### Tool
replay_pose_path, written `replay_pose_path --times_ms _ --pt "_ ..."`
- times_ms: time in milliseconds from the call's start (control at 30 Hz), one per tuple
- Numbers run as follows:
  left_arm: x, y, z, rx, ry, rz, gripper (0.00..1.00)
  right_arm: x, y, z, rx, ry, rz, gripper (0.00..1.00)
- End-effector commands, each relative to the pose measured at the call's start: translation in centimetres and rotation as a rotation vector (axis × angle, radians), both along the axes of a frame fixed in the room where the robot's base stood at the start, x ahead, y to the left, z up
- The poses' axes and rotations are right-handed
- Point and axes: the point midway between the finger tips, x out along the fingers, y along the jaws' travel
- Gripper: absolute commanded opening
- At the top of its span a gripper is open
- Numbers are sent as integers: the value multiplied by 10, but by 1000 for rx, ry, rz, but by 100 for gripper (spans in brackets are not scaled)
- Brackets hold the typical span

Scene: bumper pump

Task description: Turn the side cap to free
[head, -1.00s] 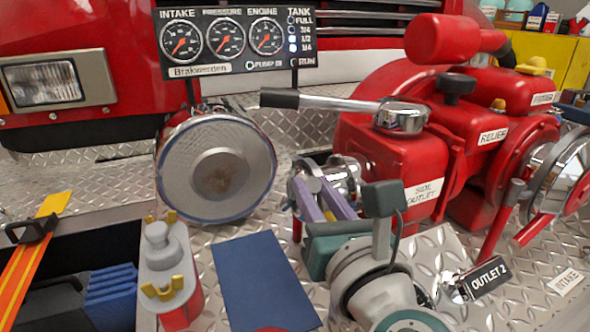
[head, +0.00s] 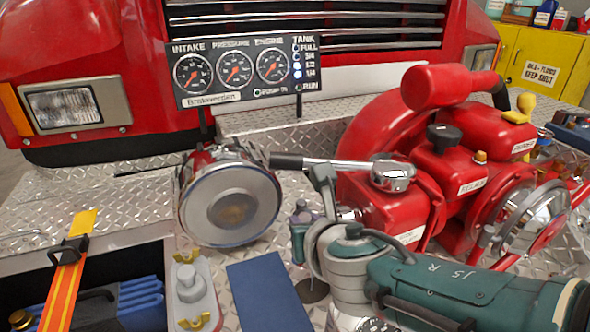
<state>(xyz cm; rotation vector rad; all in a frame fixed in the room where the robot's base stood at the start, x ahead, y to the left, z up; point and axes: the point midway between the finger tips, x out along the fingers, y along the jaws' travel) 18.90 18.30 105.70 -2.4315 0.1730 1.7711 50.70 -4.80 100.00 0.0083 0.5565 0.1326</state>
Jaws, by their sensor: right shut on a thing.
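The red pump (head: 455,165) stands at the right, with its side outlet on the near left face. The side cap (head: 347,213) is a chrome piece at that outlet, mostly hidden behind my right wrist. I cannot tell whether the cap is still seated on the outlet. My left gripper is not in view.
A chrome lever (head: 335,164) with a black grip reaches left above my wrist. A large round chrome cap (head: 232,203) faces me left of the pump. The gauge panel (head: 245,72) stands behind.

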Motion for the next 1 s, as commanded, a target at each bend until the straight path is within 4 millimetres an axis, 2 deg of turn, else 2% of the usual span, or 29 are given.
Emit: replay_pose_path --times_ms 700,733,967,1000 --pt "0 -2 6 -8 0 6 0 2 0 1 -20 59 -2 0" --pt "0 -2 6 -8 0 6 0 2 0 1 -20 59 -2 30" --pt "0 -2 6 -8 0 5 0 2 0 1 -19 58 -2 56" --pt "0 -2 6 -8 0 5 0 2 0 1 -19 58 -2 57"
